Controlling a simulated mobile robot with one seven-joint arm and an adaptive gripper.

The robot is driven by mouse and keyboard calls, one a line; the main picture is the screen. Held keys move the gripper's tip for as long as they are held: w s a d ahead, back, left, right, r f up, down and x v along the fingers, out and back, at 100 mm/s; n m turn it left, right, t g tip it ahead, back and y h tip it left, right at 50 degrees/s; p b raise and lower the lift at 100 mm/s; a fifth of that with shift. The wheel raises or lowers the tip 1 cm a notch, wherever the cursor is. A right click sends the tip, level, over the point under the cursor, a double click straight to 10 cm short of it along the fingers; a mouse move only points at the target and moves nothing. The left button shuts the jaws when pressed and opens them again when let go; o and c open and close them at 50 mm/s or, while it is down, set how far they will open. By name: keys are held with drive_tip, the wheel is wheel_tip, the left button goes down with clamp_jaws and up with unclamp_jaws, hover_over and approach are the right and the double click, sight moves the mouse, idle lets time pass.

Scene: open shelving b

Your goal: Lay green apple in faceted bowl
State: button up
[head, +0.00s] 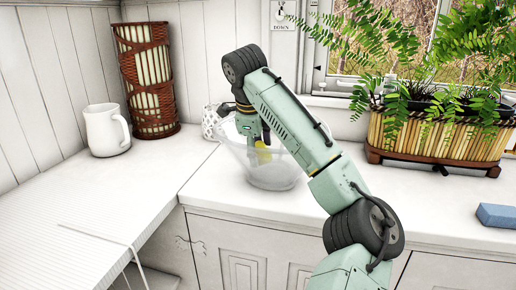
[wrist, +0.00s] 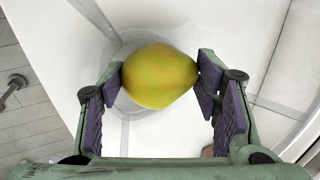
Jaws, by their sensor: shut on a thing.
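The green apple (wrist: 160,77) looks yellow-green and is pinched between the two purple pads of my gripper (wrist: 160,82) in the wrist view. In the head view the apple (head: 262,151) shows as a small yellow patch through the clear bowl. The faceted bowl (head: 272,176) is transparent and stands on the white counter. My gripper reaches down into the bowl from above. In the wrist view the bowl (wrist: 240,45) surrounds the apple, with its base below it. I cannot tell whether the apple touches the base.
A white mug (head: 106,130) and a tall woven lamp (head: 148,80) stand on the counter at left. A patterned white item (head: 210,121) is beside the bowl. A fern planter (head: 436,135) is at right, with a blue sponge (head: 496,215) nearer. The left counter is mostly clear.

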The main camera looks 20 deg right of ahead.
drive_tip(key=o, duration=1.3)
drive_tip(key=shift+r, duration=0.1)
